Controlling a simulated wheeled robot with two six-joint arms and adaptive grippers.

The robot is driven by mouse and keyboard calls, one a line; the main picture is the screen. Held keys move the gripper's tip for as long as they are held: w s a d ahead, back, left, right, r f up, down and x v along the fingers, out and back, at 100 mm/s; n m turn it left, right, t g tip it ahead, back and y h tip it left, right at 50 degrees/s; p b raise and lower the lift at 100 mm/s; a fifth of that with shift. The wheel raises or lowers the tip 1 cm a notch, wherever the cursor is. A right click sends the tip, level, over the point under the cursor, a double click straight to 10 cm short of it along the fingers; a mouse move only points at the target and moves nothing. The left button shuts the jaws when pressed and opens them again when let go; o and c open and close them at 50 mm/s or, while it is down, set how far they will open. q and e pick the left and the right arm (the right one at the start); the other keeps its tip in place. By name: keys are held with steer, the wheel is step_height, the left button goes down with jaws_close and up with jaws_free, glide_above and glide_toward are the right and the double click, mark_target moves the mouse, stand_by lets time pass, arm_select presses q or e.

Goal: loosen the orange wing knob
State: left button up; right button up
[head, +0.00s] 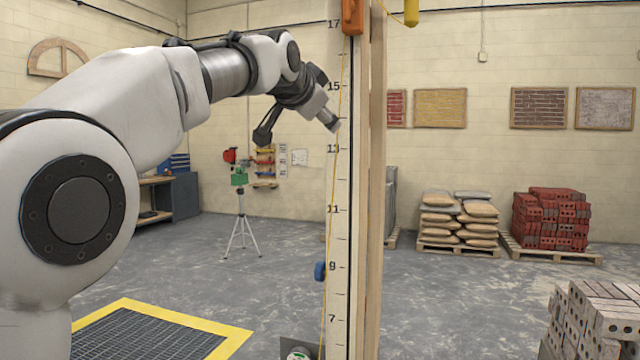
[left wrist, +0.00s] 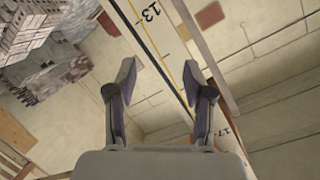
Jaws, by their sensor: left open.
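An orange piece (head: 352,17) sits at the top of the upright numbered pole (head: 338,180) in the head view, near the 17 mark. The picture's top edge cuts it, so its wings cannot be made out. My left gripper (head: 330,121) is beside the pole between the 15 and 13 marks, below the orange piece. In the left wrist view, my left gripper (left wrist: 160,80) has its fingers spread with nothing held. The pole (left wrist: 160,40) passes beyond and between them. My right gripper is not in view.
A yellow string (head: 345,60) runs along the pole. A blue piece (head: 320,271) sits lower on it, and a yellow piece (head: 411,12) hangs to the right. A tripod (head: 240,215), bagged sacks (head: 458,220) and red bricks (head: 550,220) stand farther back on open floor.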

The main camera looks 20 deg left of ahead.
arm_select(q)
steer(key=w+f, duration=0.2)
steer(key=f, duration=0.5)
steer(key=w+a+f+n+g, duration=0.1)
steer(key=w+f, duration=0.2)
steer(key=f, duration=0.3)
steer(key=shift+f+g, duration=0.3)
steer(key=shift+f, duration=0.05)
step_height(320, 180, down, 25)
steer(key=w+a+n+g, duration=0.1)
steer(key=a+n+g, duration=0.1)
steer(key=g, duration=0.1)
steer(key=s+f+g, duration=0.1)
steer(key=s+f, duration=0.2)
steer(key=f, duration=0.4)
steer(key=s+f+n+g, duration=0.1)
steer(key=s+f, duration=0.1)
steer(key=f, duration=0.5)
steer(key=s+f+g, duration=0.1)
steer(key=s+f, duration=0.2)
steer(key=f, duration=0.4)
steer(key=s+a+f+n+g, duration=0.2)
steer(key=s+f+n+g, duration=0.15)
steer(key=s+f, duration=1.85)
steer(key=s+f+g, duration=0.2)
steer(key=s+g, duration=0.1)
steer(key=s, duration=1.9)
steer(key=shift+d+n+g+y, duration=0.25)
steer(key=shift+n+g+y, duration=0.1)
steer(key=shift+n+y, duration=0.1)
